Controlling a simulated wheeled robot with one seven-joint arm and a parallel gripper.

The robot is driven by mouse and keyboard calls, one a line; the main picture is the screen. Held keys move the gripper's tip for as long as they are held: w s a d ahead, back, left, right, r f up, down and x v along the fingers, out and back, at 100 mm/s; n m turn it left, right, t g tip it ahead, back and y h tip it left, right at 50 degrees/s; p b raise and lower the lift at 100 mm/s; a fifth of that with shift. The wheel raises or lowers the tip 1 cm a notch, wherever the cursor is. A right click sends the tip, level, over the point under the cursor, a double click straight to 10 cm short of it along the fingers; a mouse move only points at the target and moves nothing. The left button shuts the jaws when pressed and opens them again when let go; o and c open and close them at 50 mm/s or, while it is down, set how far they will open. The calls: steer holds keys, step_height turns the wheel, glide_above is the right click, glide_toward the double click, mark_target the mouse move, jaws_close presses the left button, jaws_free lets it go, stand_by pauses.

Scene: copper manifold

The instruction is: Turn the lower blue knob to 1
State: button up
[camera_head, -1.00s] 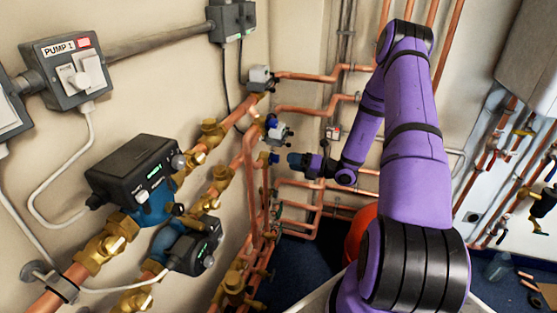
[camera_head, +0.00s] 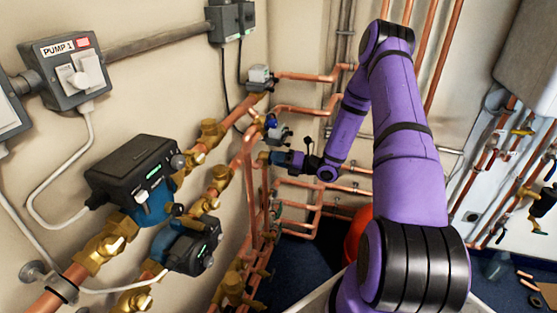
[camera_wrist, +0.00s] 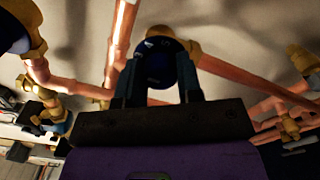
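The lower blue knob (camera_wrist: 158,62) is round and dark blue with pale marks on its face, some of them too dark to read. In the wrist view it lies straight ahead, between the two fingertips of my gripper (camera_wrist: 157,72). The fingers stand apart on either side of it; I cannot tell whether they touch it. In the head view my gripper (camera_head: 268,158) is at the lower knob, which it mostly hides. The upper blue knob (camera_head: 271,121) is a little above, by a grey actuator.
Copper pipes (camera_head: 300,110) run close behind and beside my gripper. Two pumps, an upper one (camera_head: 130,172) and a lower one (camera_head: 193,246), stand at the left with brass fittings. A switch box (camera_head: 68,68) is on the left wall.

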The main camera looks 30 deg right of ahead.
steer(key=shift+n, duration=7.9)
steer(key=o, duration=0.9)
steer(key=shift+o, duration=0.2)
steer(key=shift+s, duration=0.1)
